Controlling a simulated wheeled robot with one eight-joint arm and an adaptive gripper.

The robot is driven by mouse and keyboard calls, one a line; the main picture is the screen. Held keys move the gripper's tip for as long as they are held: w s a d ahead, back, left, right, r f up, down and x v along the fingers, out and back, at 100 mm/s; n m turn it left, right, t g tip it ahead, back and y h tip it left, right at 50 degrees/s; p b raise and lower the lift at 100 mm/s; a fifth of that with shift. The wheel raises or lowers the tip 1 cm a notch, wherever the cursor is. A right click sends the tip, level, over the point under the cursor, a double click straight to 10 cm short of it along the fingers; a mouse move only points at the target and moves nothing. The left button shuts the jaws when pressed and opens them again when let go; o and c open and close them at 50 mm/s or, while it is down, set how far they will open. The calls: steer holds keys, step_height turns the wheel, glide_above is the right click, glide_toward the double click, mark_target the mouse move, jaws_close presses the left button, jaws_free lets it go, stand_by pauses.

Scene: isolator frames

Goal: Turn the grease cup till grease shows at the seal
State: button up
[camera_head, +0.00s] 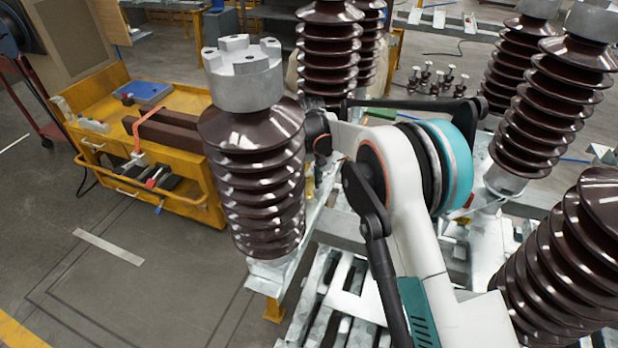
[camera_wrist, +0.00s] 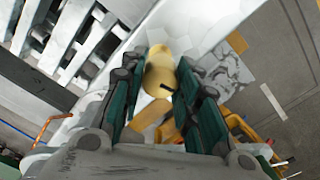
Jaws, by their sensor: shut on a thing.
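In the wrist view my gripper (camera_wrist: 158,92) has its two green-padded fingers on either side of a brass-coloured grease cup (camera_wrist: 159,62). The gripper is shut on the cup. The cup has a rounded end and a small dark mark on its side. A flat yellow piece (camera_wrist: 150,118) shows below it between the fingers. No grease can be made out, and I cannot tell where the seal is.
A ribbed brown insulator (camera_head: 255,170) with a grey metal cap stands close left of my arm. More insulators (camera_head: 560,90) stand at the right. A yellow cart (camera_head: 180,200) with a blue item is at the left.

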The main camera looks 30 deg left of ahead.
mark_target(309, 178)
steer(key=m, duration=0.4)
steer(key=shift+m, duration=0.3)
stand_by(0.3)
steer(key=o, duration=1.1)
steer(key=shift+c, duration=0.2)
step_height(309, 178, up, 12)
steer(key=shift+s+f, duration=0.1)
